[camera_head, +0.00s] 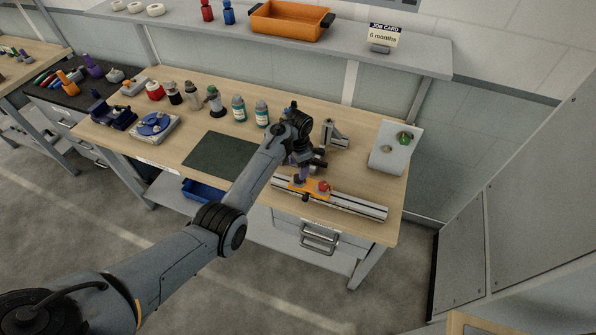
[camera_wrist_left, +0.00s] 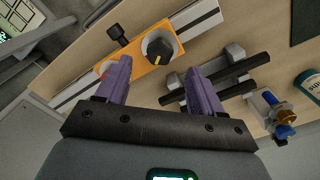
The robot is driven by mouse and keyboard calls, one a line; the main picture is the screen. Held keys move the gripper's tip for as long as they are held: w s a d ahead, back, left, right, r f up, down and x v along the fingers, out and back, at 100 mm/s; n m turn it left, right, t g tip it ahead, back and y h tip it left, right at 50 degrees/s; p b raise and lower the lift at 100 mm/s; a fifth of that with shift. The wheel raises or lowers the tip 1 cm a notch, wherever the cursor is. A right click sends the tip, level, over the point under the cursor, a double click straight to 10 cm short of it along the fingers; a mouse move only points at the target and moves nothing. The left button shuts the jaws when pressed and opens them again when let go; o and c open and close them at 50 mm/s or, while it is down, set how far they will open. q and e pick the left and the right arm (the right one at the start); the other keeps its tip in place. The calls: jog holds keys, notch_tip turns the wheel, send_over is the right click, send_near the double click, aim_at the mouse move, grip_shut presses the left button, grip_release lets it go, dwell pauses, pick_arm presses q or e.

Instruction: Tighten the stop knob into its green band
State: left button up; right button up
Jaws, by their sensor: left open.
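A silver rail (camera_head: 345,203) lies along the table's front edge and carries an orange block (camera_head: 310,189). In the wrist view, the orange block (camera_wrist_left: 140,62) bears a round dark knob (camera_wrist_left: 163,46) with a yellow mark on a pale round base. A smaller black knob (camera_wrist_left: 118,34) sticks out at the block's side. No green band is discernible on the block. My left gripper (camera_wrist_left: 156,72) is open and empty, its purple fingers near the block. My right gripper is not in view.
A metal fixture with black bars (camera_wrist_left: 220,88) is beside the gripper. Several bottles (camera_head: 238,108) stand at the back. A dark mat (camera_head: 215,155) lies clear left of the arm.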

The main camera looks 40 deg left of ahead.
aim_at(297, 178)
pick_arm(q)
notch_tip(297, 178, up, 6)
jog(key=shift+f, duration=0.15)
dwell(0.5)
jog(key=s+d+f+n+y, duration=0.1)
jog(key=s+d+f+y, duration=0.1)
jog(key=s+f, duration=0.55)
jog(key=s+d+f+t, duration=0.1)
jog(key=s+d, duration=0.4)
jog(key=s, duration=0.4)
jog(key=s+d+t, duration=0.2)
jog(key=s+d, duration=0.2)
jog(key=s, duration=0.5)
jog(key=s+d+r+n+h, duration=0.2)
jog(key=s+d+r, duration=0.35)
jog(key=s, duration=0.55)
notch_tip(297, 178, up, 15)
jog(key=p, duration=1.5)
jog(key=shift+w+d+t, duration=0.3)
